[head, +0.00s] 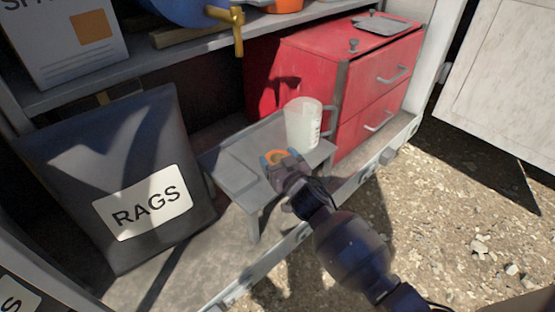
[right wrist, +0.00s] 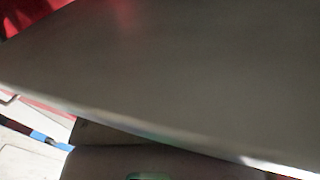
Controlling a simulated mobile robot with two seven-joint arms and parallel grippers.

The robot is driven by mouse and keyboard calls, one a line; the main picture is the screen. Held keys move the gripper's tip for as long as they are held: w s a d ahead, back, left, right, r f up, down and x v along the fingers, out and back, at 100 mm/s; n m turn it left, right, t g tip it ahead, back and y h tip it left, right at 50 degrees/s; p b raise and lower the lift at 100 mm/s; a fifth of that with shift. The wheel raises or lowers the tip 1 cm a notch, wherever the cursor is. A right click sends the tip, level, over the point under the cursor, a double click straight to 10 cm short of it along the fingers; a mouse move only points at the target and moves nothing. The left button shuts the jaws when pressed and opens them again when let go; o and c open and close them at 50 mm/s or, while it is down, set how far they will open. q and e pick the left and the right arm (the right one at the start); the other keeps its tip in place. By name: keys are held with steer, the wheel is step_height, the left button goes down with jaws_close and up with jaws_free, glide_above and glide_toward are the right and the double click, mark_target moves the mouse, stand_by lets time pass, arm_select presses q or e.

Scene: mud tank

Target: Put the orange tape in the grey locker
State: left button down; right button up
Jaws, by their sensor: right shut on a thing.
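My right gripper (head: 278,164) is shut on the orange tape (head: 274,155), a small ring at its fingertips in the head view. It holds the tape over or against the front part of a low grey stand (head: 232,156); I cannot tell whether the tape touches it. The stand is inside an open grey cabinet, which seems to be the grey locker (head: 385,155), with a shelf above and a sill along the front. The right wrist view is mostly filled by a close grey surface (right wrist: 170,70), and the tape is not clear there. My left gripper is not in view.
A translucent beaker (head: 303,124) stands on the stand, just right of and behind my right gripper. A red drawer chest (head: 365,85) is behind it. A dark rags bag (head: 110,150) leans at left. A brass tap (head: 238,35) hangs over the shelf edge. Gravel lies outside.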

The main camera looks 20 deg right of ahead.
steer(key=shift+f, duration=0.1)
steer(key=o, duration=0.9)
